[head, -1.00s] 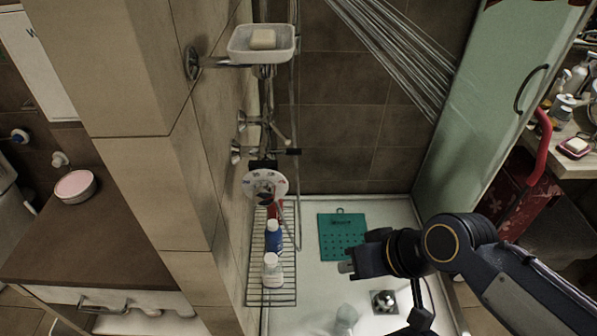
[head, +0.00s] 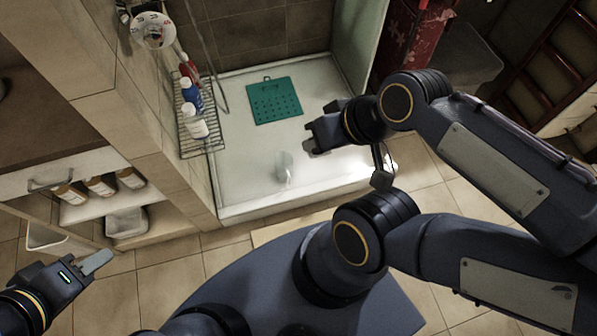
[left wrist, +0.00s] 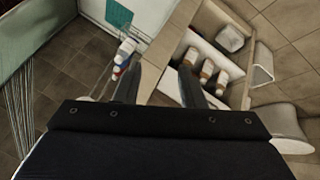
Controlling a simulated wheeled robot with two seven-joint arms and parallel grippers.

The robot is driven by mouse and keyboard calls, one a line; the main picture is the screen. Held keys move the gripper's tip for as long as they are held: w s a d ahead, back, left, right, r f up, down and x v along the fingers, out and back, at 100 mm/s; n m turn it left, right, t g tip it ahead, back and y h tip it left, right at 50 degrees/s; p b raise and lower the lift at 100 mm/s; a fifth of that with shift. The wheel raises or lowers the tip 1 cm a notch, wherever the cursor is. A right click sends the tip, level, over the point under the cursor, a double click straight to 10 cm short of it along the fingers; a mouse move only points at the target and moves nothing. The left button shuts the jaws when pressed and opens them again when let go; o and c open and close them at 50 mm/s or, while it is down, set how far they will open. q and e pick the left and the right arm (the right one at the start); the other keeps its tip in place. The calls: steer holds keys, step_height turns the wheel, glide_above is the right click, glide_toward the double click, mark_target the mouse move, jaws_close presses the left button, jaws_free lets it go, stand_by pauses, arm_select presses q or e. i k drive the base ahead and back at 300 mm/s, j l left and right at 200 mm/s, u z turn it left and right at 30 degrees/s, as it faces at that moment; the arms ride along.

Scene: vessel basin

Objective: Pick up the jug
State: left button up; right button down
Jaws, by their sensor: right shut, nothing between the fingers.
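A clear, translucent jug (head: 285,168) stands on the white shower basin (head: 243,170), near its front edge. My right gripper (head: 308,142) is shut and empty, above the basin, just up and right of the jug in the head view. My left gripper (head: 94,263) is low at the left of the head view, far from the jug, beside the shelf unit. In the left wrist view its two fingers (left wrist: 158,88) stand apart with nothing between them. I cannot make out the jug in that view.
A teal mat (head: 274,101) lies in the basin behind the jug. A wire rack (head: 186,127) with bottles hangs at the basin's left wall. A shelf unit (head: 88,212) with several bottles and a white container (head: 127,222) stands at left. Tiled floor lies in front.

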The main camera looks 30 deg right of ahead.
mark_target(282, 160)
steer(key=i+j+z, duration=0.1)
steer(key=z, duration=0.3)
steer(key=i+j+z, duration=0.1)
steer(key=z, duration=0.3)
steer(key=j+z, duration=0.5)
steer(key=z, duration=0.25)
steer(key=j, duration=0.2)
steer(key=i+l+z, duration=0.5)
steer(key=l+z, duration=0.15)
